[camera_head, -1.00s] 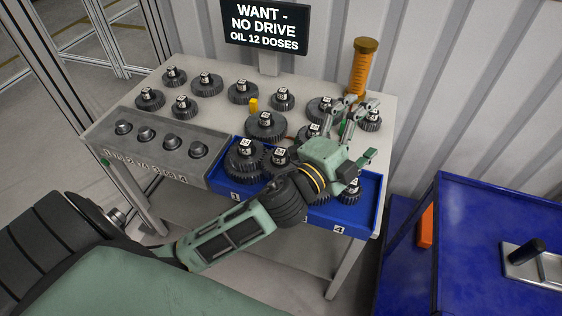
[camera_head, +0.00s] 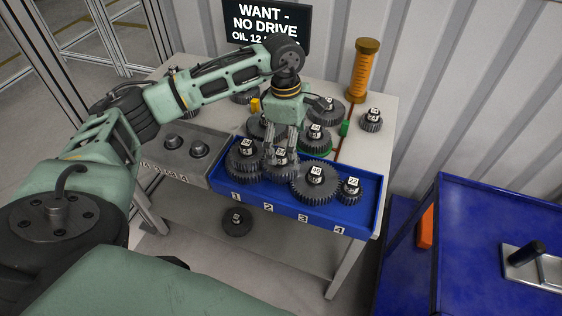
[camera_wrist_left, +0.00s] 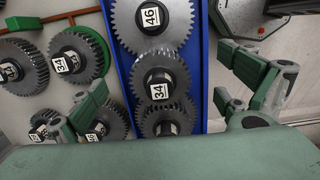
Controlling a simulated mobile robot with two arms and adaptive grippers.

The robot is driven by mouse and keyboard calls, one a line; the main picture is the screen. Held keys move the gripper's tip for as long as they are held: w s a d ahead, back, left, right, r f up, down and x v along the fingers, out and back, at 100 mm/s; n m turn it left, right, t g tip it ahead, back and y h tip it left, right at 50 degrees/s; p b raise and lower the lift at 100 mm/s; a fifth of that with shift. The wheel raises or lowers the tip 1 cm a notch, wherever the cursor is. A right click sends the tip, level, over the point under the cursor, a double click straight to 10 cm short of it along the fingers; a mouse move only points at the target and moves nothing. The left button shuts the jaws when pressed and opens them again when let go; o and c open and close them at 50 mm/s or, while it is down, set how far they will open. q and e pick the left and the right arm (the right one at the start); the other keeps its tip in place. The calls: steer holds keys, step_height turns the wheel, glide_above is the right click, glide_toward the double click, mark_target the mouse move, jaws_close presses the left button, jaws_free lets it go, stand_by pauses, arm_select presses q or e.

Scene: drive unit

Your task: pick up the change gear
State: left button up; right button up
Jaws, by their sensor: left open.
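Several dark change gears with numbered hubs sit in the blue tray (camera_head: 372,212), above positions 1 to 4. One gear (camera_head: 246,153) is above number 1. A gear marked 46 (camera_head: 315,184) is above 3, and a small one marked 22 (camera_head: 351,188) above 4. My left gripper (camera_head: 281,157) points down over the gear above 2, its fingers open and hiding part of it. In the left wrist view a gear marked 34 (camera_wrist_left: 160,72) lies between the spread fingers of that gripper (camera_wrist_left: 168,84). Contact cannot be told. My right gripper is out of view.
More gears stand on the table, including one (camera_head: 326,112) at the back and one (camera_head: 372,120) at the right. An orange cylinder (camera_head: 362,72) stands behind them. A gear (camera_head: 237,223) lies low under the table. A blue cart (camera_head: 480,230) stands right.

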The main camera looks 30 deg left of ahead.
mark_target(281, 151)
arm_select(q)
steer(key=a, duration=0.2)
steer(key=a+y, duration=0.1)
steer(key=shift+s+a+r, duration=0.15)
steer(key=shift+a+r, duration=0.15)
steer(key=shift+r, duration=0.05)
step_height(281, 151, down, 7)
steer(key=p, duration=0.3)
steer(key=shift+d+p, duration=0.15)
steer(key=shift+p, duration=0.25)
steer(key=shift+w+f, duration=0.2)
steer(key=shift+f, duration=0.1)
steer(key=shift+c, duration=0.6)
steer(key=c, duration=1.7)
steer(key=shift+w+r, duration=0.1)
steer(key=shift+c, duration=0.5)
